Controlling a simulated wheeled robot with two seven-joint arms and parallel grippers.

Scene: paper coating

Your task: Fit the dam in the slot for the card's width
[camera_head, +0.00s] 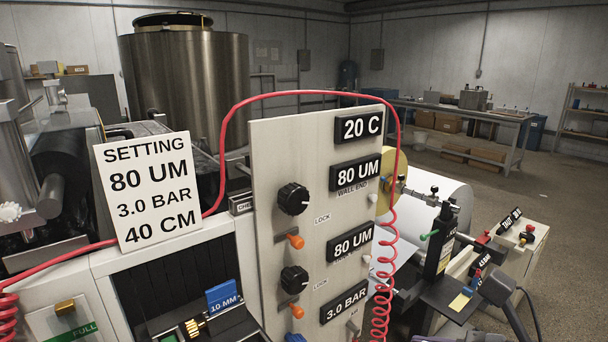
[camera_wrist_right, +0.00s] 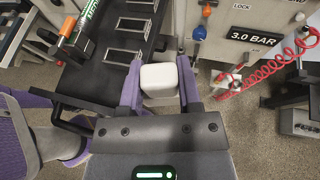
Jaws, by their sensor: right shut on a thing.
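My right gripper (camera_wrist_right: 160,64) is shut on a white, round-edged block, which I take to be the dam (camera_wrist_right: 158,83); it sits between the purple fingers in the right wrist view. Beyond it lies a black tray with pale-framed rectangular slots (camera_wrist_right: 123,53). The block is on the near side of these slots; its height over them cannot be told. The setting card (camera_head: 149,190) in the head view reads 80 UM, 3.0 BAR and 40 CM. Slot width labels are not readable. My left gripper is not in view.
The upright control panel (camera_head: 265,150) reads 20 C, 80 UM, 80 UM and 3.0 BAR, with knobs and orange levers. A red coiled hose (camera_head: 382,290) hangs beside it. A blue 10 MM piece (camera_head: 222,297) stands at the machine's front. A white roll (camera_head: 445,200) is at the right.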

